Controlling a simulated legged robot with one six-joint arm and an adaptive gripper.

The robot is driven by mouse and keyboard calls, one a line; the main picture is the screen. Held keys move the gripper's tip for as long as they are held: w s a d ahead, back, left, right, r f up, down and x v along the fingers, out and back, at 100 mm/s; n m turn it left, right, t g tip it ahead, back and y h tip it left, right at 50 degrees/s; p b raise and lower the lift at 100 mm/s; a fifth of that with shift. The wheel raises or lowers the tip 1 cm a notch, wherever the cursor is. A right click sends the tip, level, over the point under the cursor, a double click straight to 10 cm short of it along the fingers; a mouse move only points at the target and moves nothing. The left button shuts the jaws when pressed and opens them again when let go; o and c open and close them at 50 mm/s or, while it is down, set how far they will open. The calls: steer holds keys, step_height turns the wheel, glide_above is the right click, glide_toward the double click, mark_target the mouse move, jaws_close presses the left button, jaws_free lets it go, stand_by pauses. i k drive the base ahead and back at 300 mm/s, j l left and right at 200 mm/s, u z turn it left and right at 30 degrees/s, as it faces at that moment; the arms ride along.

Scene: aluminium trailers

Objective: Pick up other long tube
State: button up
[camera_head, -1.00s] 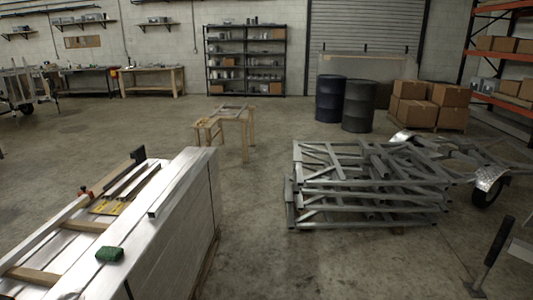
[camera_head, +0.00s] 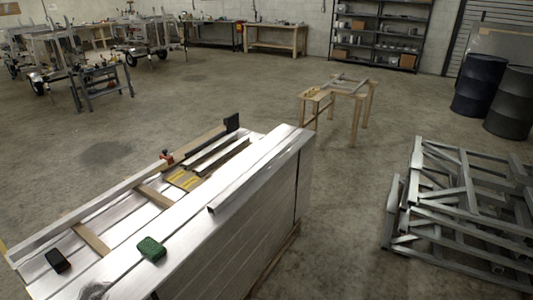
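A stack of aluminium panels or beams (camera_head: 255,235) fills the lower middle. One long silver tube (camera_head: 95,210) lies along the left side of its top, across wooden spacers (camera_head: 92,240). Another long silver tube (camera_head: 258,170) lies along the right edge of the top. Two shorter, darker bars (camera_head: 222,156) lie between them, near the far end. My gripper is not in view.
A green object (camera_head: 151,249) and a black object (camera_head: 58,261) lie on the stack top. Welded frames (camera_head: 465,215) are piled at right. A small wooden stand (camera_head: 338,98) is behind. Dark drums (camera_head: 481,85) are at far right. Floor is open between.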

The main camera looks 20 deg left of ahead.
mark_target(219, 203)
steer(key=i+u, duration=0.2)
steer(key=i, duration=0.3)
steer(key=i+u, duration=0.25)
steer(key=i, duration=0.25)
steer(key=i+l+u, duration=0.2)
steer(key=i, duration=0.25)
steer(key=i+u, duration=0.4)
steer(key=i+l+u, duration=0.2)
steer(key=u, duration=0.2)
steer(key=i+l+u, duration=0.25)
steer(key=u, duration=0.15)
steer(key=i+l+u, duration=0.2)
steer(key=u, duration=0.2)
steer(key=i+l+u, duration=0.2)
steer(key=l+u, duration=0.15)
steer(key=l, duration=0.15)
steer(key=i+l+u, duration=0.2)
steer(key=k+l, duration=0.05)
steer(key=l, duration=0.05)
